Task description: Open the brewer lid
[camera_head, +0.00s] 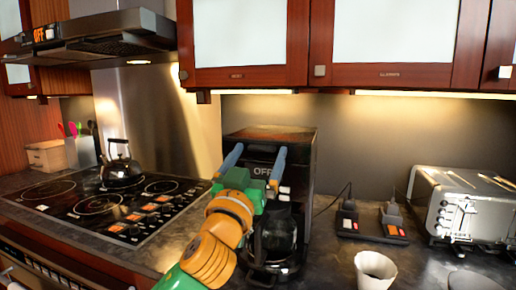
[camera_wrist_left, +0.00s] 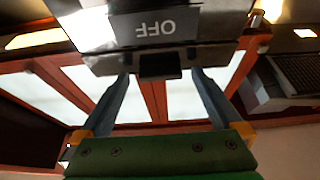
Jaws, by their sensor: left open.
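The black coffee brewer (camera_head: 300,148) stands on the counter against the wall, with an "OFF" label on its upper front. Its top looks flat and closed. A dark glass carafe (camera_head: 278,235) sits in its lower part, partly behind my arm. My left gripper (camera_head: 254,160) is open at the brewer's upper front, one blue finger on each side of the label. In the left wrist view the brewer (camera_wrist_left: 215,30) appears upside down, and a small dark tab (camera_wrist_left: 160,66) lies between the open fingertips. Contact with the tab cannot be told. My right gripper is not in view.
A cooktop with a kettle (camera_head: 121,165) is at the left, under a range hood (camera_head: 110,35). Wall cabinets (camera_head: 400,75) hang above the brewer. A white cup (camera_head: 375,271), power outlets (camera_head: 371,226) and a steel toaster (camera_head: 465,205) are on the right.

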